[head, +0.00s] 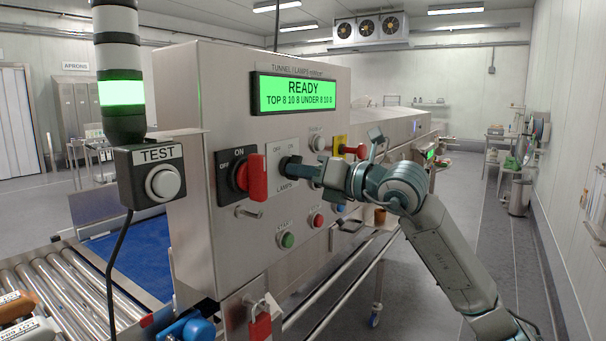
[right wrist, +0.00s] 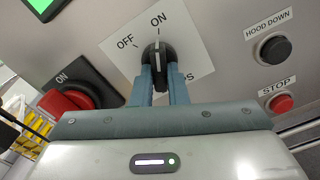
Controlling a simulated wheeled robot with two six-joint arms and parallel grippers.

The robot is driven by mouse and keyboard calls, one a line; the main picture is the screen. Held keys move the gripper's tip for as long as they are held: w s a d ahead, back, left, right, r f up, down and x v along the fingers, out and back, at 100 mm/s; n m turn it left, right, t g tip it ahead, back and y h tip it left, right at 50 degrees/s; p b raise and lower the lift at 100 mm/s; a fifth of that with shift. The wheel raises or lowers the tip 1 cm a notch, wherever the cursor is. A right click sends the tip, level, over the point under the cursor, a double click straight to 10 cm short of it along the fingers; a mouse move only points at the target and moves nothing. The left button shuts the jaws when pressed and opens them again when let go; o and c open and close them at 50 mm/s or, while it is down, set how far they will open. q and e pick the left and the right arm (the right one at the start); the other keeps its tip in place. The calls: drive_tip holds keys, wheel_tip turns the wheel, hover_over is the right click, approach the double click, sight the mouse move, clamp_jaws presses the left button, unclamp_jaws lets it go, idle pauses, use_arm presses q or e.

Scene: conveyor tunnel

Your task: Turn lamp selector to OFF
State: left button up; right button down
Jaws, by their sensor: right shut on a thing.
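The lamp selector (right wrist: 157,54) is a black knob on a white plate (right wrist: 190,42) marked OFF, ON and LAMPS. In the right wrist view its pale pointer line points at ON. My right gripper (right wrist: 160,75) is shut on the knob, one finger on each side. In the head view, my right gripper (head: 291,166) reaches the panel from the right and hides most of the knob. The plate (head: 282,152) shows around it, right of the red main switch. My left gripper is not in view.
Close left of the selector is the red rotary switch (head: 254,177). Start (head: 287,240) and stop (head: 317,220) buttons sit below. The display (head: 293,94) above reads READY. A TEST button box (head: 152,180) and lit light tower (head: 121,93) stand at left.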

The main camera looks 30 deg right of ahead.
drive_tip(key=shift+w+d+n+b, duration=0.15)
drive_tip(key=shift+n+b, duration=0.5)
drive_tip(key=shift+n, duration=2.15)
drive_tip(key=shift+s+d+n+b, duration=0.15)
drive_tip(key=shift+n+b, duration=0.5)
drive_tip(key=shift+n, duration=2.15)
drive_tip(key=shift+w, duration=0.1)
drive_tip(key=c, duration=1.4)
unclamp_jaws()
drive_tip(key=shift+c, duration=0.2)
